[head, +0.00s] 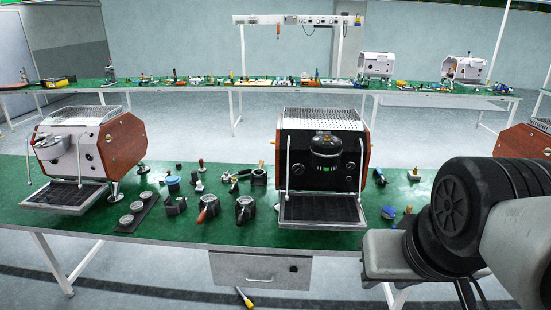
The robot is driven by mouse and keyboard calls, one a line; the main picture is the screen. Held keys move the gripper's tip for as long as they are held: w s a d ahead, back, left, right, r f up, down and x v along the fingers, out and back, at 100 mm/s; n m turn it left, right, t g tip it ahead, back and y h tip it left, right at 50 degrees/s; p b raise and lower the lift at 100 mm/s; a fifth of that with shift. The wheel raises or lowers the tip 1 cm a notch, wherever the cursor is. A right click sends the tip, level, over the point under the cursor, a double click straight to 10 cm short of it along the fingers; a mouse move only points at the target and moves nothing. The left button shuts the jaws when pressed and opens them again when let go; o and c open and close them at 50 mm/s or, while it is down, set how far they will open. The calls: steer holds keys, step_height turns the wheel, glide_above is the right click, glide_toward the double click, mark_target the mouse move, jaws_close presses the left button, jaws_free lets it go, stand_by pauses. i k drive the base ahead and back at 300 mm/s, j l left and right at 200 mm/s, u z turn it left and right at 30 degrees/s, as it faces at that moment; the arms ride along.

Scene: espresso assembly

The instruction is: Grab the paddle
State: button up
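I cannot pick out for certain which small part is the paddle. Two espresso machines stand on the green table (60,225): a white one with wooden sides (122,145) at the left and a black-fronted one (296,150) in the middle. Between them lie a portafilter with an orange-red handle (202,214), another dark portafilter (245,207), and several small dark parts farther back. My arm crosses the lower right corner and covers that part of the table. My gripper's fingers do not show.
A dark tray with round cups (137,213) lies near the left machine. Blue parts (389,212) lie right of the middle machine, close to my arm. A drawer (260,270) hangs under the table. A second parts-covered table (290,85) stands behind, across an open floor.

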mark_target(233, 184)
steer(key=i+j, duration=1)
steer(key=j, duration=0.2)
steer(key=i+j, duration=0.45)
steer(key=j, duration=0.2)
steer(key=i+j, duration=0.5)
steer(key=j, duration=0.1)
